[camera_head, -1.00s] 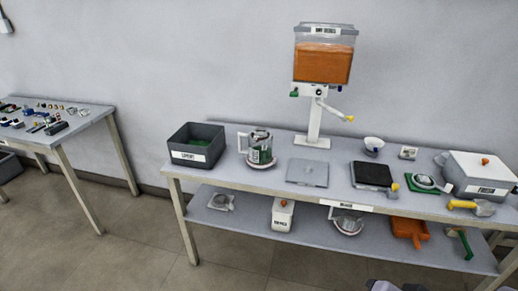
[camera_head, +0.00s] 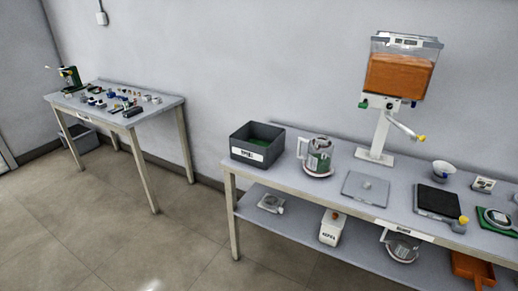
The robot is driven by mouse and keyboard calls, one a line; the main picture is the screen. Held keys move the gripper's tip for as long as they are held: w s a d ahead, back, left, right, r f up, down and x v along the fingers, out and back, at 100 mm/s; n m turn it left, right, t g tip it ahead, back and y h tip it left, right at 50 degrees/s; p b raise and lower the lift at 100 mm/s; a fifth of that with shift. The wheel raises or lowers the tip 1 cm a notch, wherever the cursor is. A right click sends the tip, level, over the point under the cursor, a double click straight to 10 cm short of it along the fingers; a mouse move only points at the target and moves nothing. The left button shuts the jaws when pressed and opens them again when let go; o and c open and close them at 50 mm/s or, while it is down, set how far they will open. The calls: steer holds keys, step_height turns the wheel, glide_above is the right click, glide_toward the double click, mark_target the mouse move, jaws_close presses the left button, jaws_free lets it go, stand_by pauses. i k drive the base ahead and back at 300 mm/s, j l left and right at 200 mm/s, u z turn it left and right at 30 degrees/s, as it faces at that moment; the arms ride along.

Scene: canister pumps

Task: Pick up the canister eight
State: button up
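I cannot pick out canister eight for sure, as no label is readable as an eight. A clear jug-like vessel (camera_head: 318,158) with a white handle and green inside stands upright on the right table, right of a dark bin. On the lower shelf are a small white container (camera_head: 331,229) with an orange knob and an unreadable label, and a second clear jug-like vessel (camera_head: 404,246), partly hidden by the table edge. Many small parts (camera_head: 115,104) lie on the left table, too small to tell apart. My gripper is not in view.
The left table (camera_head: 165,104) also bears a green device (camera_head: 70,77). The right table (camera_head: 280,180) holds the dark bin (camera_head: 243,153), a flat grey plate (camera_head: 365,187) and a dispenser with orange contents (camera_head: 400,75). A grey bin stands under the left table. The floor between tables is clear.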

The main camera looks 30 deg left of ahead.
mark_target(316, 163)
steer(key=i+j+u, duration=0.45)
steer(key=j, duration=0.2)
steer(key=i+j+u, duration=0.5)
steer(key=i+l+u, duration=0.2)
steer(key=i+l, duration=0.25)
steer(key=l, duration=0.1)
